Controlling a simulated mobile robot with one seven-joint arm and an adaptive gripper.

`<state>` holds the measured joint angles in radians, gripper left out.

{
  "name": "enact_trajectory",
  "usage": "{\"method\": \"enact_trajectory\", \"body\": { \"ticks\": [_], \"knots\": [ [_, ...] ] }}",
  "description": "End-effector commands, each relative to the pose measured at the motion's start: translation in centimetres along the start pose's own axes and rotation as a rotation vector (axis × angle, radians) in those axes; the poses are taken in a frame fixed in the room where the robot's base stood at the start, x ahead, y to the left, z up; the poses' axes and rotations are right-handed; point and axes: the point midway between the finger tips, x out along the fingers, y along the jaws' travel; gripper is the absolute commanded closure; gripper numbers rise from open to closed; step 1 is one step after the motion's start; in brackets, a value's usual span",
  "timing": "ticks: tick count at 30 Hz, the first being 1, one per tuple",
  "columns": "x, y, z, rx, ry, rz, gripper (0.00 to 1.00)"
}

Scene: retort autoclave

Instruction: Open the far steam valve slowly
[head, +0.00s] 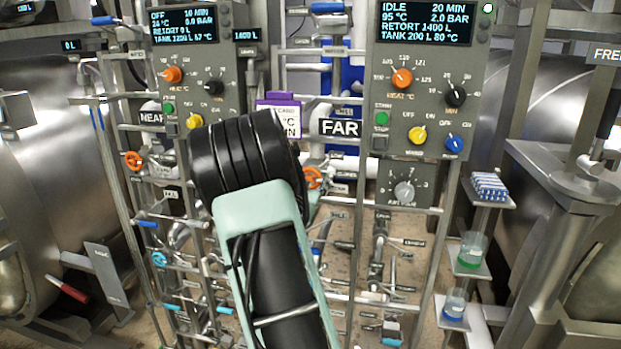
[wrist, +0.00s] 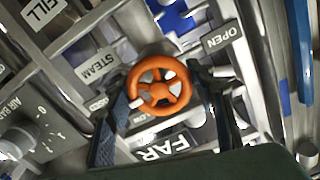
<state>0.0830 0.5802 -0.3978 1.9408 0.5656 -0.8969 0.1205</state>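The far steam valve is an orange handwheel (wrist: 160,86) with spokes, beside a STEAM label (wrist: 97,66) in the wrist view. In the head view the orange wheel (head: 313,178) shows just right of my arm, below the FAR sign (head: 340,127), partly covered. My gripper (wrist: 160,105) has one dark finger on each side of the wheel. The fingers stand apart about the wheel's width, and I cannot see clear contact with the rim. The fingertips are hidden behind my arm in the head view. An OPEN label (wrist: 222,40) is near the wheel.
The far panel (head: 425,80) reads IDLE, 20 MIN, 95 °C, 2.0 BAR. Another orange wheel (head: 133,160) is on the near side, under the NEAR sign (head: 152,117). Pipes and rails crowd the wheel. Small shelves with beakers (head: 472,249) stand at right.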

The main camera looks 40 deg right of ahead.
Motion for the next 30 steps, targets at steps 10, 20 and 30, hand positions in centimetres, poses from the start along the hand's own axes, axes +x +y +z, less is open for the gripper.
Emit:
{"method": "enact_trajectory", "body": {
  "ticks": [10, 20, 30],
  "knots": [
    [-0.02, -0.01, 0.01, -0.005, 0.000, 0.000, 0.77],
    [-0.04, -0.02, 0.13, -0.125, 0.001, -0.001, 0.77],
    [-0.05, -0.11, 0.13, -0.406, 0.000, -0.001, 0.77]
  ]
}}
